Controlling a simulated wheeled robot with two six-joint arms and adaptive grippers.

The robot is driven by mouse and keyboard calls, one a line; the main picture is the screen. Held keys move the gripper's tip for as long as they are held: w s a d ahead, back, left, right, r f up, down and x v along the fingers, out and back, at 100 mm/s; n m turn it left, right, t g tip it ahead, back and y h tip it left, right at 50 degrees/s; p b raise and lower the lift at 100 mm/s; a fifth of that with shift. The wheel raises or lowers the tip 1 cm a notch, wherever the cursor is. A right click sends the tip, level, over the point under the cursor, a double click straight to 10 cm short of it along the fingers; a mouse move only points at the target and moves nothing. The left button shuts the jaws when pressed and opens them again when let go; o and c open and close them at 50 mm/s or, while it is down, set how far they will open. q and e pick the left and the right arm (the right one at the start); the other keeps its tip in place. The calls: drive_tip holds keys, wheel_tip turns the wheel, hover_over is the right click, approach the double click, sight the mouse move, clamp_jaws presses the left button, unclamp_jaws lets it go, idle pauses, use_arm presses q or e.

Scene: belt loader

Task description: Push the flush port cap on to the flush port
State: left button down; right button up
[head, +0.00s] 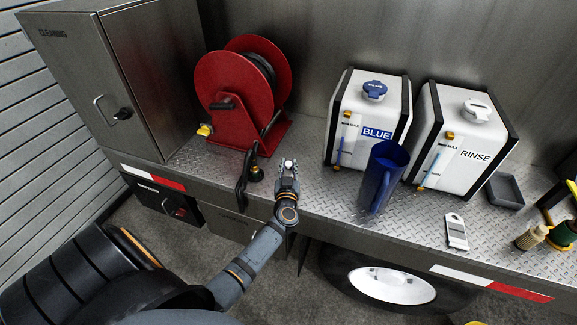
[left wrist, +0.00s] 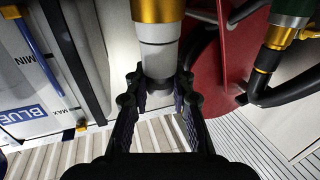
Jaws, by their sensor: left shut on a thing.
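My left gripper (head: 287,170) reaches over the front of the steel deck, between the red hose reel and the BLUE tank. In the left wrist view its fingers (left wrist: 158,88) are shut on a pale grey-white cylinder (left wrist: 160,57), which looks like the flush port cap. A gold collar (left wrist: 158,10) lies directly in line with the cylinder at the top of that view. I cannot tell whether the collar is part of the held piece or of the flush port. In the head view only a small whitish bit shows at the fingertips. My right gripper is not in view.
The red hose reel (head: 237,90) stands left of the gripper, with a black hose fitting (head: 255,172) close by. The BLUE tank (head: 352,110), blue jug (head: 383,175) and RINSE tank (head: 450,140) stand to the right. A steel cabinet (head: 110,75) is at far left.

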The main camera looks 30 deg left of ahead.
use_arm(q)
drive_tip(key=shift+f, duration=0.15)
drive_tip(key=c, duration=1.1)
unclamp_jaws()
drive_tip(key=shift+f, duration=0.1)
drive_tip(key=v, duration=1.2)
drive_tip(key=shift+r, duration=0.2)
